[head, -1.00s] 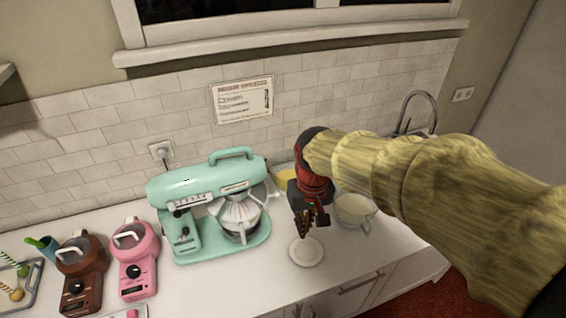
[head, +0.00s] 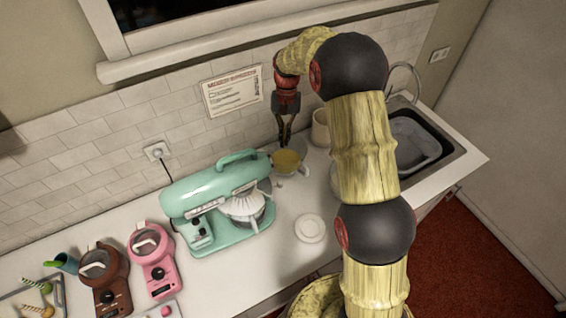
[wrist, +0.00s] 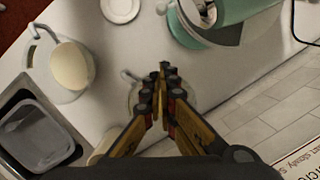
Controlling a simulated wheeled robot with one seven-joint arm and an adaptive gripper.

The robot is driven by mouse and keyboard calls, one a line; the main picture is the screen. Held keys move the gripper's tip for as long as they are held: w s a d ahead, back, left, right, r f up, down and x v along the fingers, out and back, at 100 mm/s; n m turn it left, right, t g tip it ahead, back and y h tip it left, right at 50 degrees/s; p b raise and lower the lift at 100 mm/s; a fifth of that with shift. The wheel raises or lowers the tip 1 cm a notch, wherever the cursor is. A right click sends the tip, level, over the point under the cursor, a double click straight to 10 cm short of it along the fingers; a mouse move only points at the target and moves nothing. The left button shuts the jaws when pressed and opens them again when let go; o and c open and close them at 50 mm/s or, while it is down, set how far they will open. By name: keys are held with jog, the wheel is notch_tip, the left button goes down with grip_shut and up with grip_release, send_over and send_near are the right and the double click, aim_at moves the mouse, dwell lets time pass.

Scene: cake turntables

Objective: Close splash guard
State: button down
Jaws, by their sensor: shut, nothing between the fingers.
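The mint-green stand mixer (head: 205,188) stands on the counter against the tiled wall. Its white splash guard (head: 245,205) sits around the mixing bowl under the mixer head; whether its flap is open is too small to tell. In the wrist view the mixer (wrist: 235,12) shows only in part at the top right. My gripper (head: 284,145) is shut and empty, above a small bowl of yellow contents (head: 287,162) to the right of the mixer. In the wrist view my gripper (wrist: 164,70) points downward over the counter, apart from the mixer, and hides part of that bowl.
A white saucer (head: 310,228) lies in front of the mixer. A cream cup (head: 320,128) stands behind my arm, near the sink (head: 425,135). A white jug (wrist: 38,68) shows in the wrist view. Pink (head: 152,258) and brown (head: 104,280) appliances stand left of the mixer.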

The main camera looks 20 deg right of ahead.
jog(key=s+a+f+p, duration=0.2)
jog(key=s+f, duration=0.4)
jog(key=f, duration=0.3)
jog(key=shift+s+a+f+m+p, duration=0.15)
jog(key=shift+s+a+m+p, duration=0.2)
jog(key=shift+p, duration=0.1)
